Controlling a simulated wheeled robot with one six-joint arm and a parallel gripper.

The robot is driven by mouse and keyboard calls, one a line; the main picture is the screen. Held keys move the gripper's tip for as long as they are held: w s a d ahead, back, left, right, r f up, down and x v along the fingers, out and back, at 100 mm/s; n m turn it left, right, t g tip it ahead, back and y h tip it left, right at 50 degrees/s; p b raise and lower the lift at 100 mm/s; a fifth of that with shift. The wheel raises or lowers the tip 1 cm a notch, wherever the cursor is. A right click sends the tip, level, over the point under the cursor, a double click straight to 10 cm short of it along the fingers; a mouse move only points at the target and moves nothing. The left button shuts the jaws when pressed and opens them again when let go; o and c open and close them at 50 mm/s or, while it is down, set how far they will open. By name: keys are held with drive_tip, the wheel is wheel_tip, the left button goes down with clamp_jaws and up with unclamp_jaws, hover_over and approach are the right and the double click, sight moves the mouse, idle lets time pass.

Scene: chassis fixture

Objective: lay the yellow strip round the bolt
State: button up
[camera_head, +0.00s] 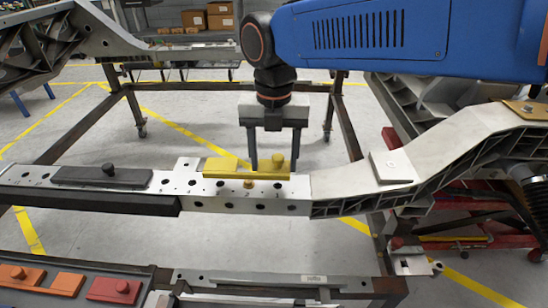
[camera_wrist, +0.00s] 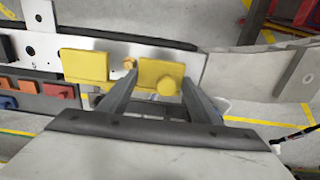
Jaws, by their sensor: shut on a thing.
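The yellow strip (camera_head: 222,168) lies at the top of the pale chassis rail, with a round yellow knob (camera_head: 278,162) at its right end. In the wrist view it shows as a left part (camera_wrist: 85,65) and a right part (camera_wrist: 150,72) with a pale gap between. The small brass-coloured bolt (camera_head: 248,184) stands at the strip's front edge; in the wrist view the bolt (camera_wrist: 129,63) is at the gap between the parts. My gripper (camera_head: 275,168) points down, its fingers (camera_wrist: 160,80) on either side of the right part. I cannot tell whether the strip touches the rail.
The rail (camera_head: 185,181) has several holes. A dark strip with a knob (camera_head: 102,176) lies on it to the left. A tray at the lower left holds orange (camera_head: 67,284) and red (camera_head: 113,290) blocks. A raised pale plate (camera_head: 392,167) is on the right rail section.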

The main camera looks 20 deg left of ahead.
sight(274, 173)
drive_tip(key=shift+f, duration=2.15)
idle(0.4)
drive_tip(key=o, duration=1.2)
drive_tip(key=shift+a+r, duration=0.15)
drive_tip(key=shift+r, duration=4.35)
